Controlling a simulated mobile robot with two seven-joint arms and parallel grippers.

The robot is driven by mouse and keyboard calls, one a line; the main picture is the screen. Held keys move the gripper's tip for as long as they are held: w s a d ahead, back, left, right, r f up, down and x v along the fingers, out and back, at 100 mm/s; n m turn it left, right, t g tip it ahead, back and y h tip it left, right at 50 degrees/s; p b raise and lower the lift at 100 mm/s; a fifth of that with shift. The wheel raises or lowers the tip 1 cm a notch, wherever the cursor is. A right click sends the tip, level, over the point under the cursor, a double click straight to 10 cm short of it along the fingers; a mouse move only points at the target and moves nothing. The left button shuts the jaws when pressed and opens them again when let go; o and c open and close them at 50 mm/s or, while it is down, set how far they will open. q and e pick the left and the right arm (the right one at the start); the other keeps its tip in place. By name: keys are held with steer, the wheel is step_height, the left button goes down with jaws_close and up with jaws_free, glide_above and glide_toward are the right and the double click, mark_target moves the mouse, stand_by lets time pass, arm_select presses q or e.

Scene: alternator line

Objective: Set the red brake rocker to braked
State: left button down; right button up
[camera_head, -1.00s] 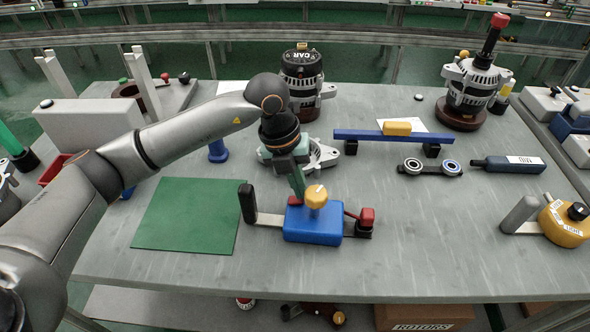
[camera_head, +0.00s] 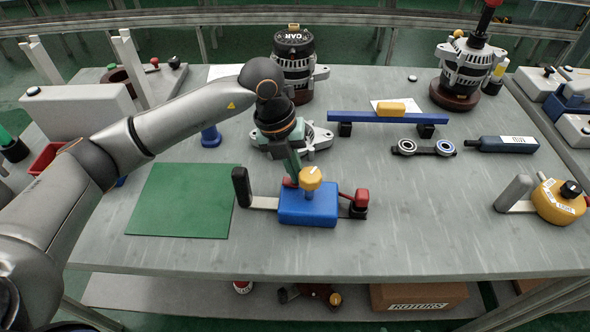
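A blue control block (camera_head: 307,209) stands on the grey bench in the middle of the view. It has a yellow knob (camera_head: 311,180) on top, a black upright handle (camera_head: 241,187) on a metal bar at its left and a red-capped lever (camera_head: 361,197) at its right. A small red part (camera_head: 289,182), possibly the brake rocker, shows at the block's back left; its setting is unclear. My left gripper (camera_head: 294,174) points down at this red part, just behind the yellow knob. Its fingertips are close to or touching the part, and their opening is hidden. My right gripper is out of view.
A green mat (camera_head: 180,201) lies left of the block. Behind stand a metal housing (camera_head: 318,138), an alternator (camera_head: 294,66) and a blue rail (camera_head: 385,117). A yellow round unit (camera_head: 557,203) stands at the right.

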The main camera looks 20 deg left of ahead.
arm_select(q)
steer(key=shift+a, duration=0.15)
steer(key=shift+s+a+r, duration=0.1)
steer(key=shift+s+a, duration=0.1)
steer(key=shift+a, duration=0.45)
steer(key=shift+r, duration=0.1)
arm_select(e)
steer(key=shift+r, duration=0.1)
